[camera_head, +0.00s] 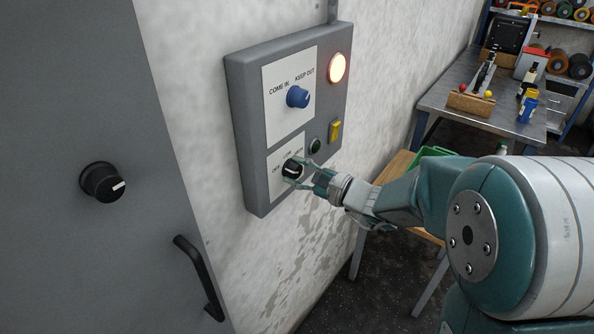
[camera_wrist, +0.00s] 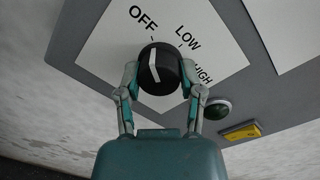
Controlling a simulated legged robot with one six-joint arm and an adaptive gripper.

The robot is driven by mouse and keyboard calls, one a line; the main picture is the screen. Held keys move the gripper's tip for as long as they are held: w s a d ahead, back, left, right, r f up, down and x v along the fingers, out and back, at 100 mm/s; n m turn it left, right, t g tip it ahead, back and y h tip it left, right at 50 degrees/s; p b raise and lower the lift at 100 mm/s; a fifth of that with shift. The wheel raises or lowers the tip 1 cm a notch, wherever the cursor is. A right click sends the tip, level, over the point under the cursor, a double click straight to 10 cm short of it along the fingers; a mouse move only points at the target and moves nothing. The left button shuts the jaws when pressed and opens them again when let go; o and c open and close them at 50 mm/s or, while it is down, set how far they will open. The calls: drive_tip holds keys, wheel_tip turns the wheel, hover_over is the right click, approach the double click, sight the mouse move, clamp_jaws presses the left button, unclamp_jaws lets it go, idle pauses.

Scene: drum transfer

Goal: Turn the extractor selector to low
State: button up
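The extractor selector (camera_head: 292,169) is a black round knob with a white pointer line, low on the grey wall panel. In the wrist view the knob (camera_wrist: 160,68) sits below the printed marks OFF, LOW and HIGH. Its white line points about at the OFF mark. My gripper (camera_head: 300,177) reaches it from the right in the head view. In the wrist view its two fingers (camera_wrist: 160,80) are closed in on opposite sides of the knob and appear to touch it.
Above it on the panel (camera_head: 240,100) are a blue COME IN / KEEP OUT knob (camera_head: 298,97) and a lit lamp (camera_head: 338,68). A green button (camera_head: 315,146) and a yellow switch (camera_head: 335,131) sit close to the right. A grey door with a handle (camera_head: 200,277) stands left.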

drive_tip(key=shift+m, duration=0.4)
drive_tip(key=m, duration=0.4)
drive_tip(key=shift+m, duration=0.4)
drive_tip(key=m, duration=0.6)
drive_tip(key=shift+t, duration=0.3)
drive_tip(key=shift+m, duration=0.3)
drive_tip(key=o, duration=1.2)
drive_tip(key=shift+a, duration=0.1)
drive_tip(key=shift+c, duration=0.2)
drive_tip(key=shift+f, duration=0.1)
drive_tip(key=v, duration=1.2)
